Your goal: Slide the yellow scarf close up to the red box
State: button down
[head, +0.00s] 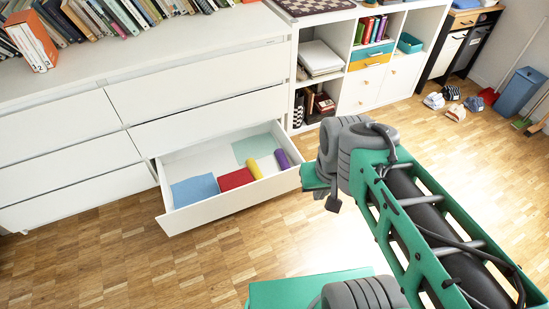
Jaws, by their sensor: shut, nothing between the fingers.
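The yellow scarf (255,169) is a small roll lying in the open white drawer (228,195). The red box (235,180) lies flat just to its left. The two look very close, and I cannot tell whether they touch. My gripper (333,204) is outside the drawer, to the right of its front corner and apart from the scarf and box. It is small in the head view, with its dark fingers pointing down; it is shut and holds nothing.
In the drawer, a blue item (195,190) lies left of the red box, a purple roll (282,159) lies right of the scarf, and a pale green flat item (254,148) lies behind. A white shelf unit (349,55) stands behind right. The wooden floor (225,260) in front is clear.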

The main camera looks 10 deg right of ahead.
aim_at(254, 169)
jog(key=u, duration=0.2)
jog(key=i, duration=0.8)
jog(key=u, duration=1)
jog(key=i, duration=0.45)
jog(key=u, duration=0.4)
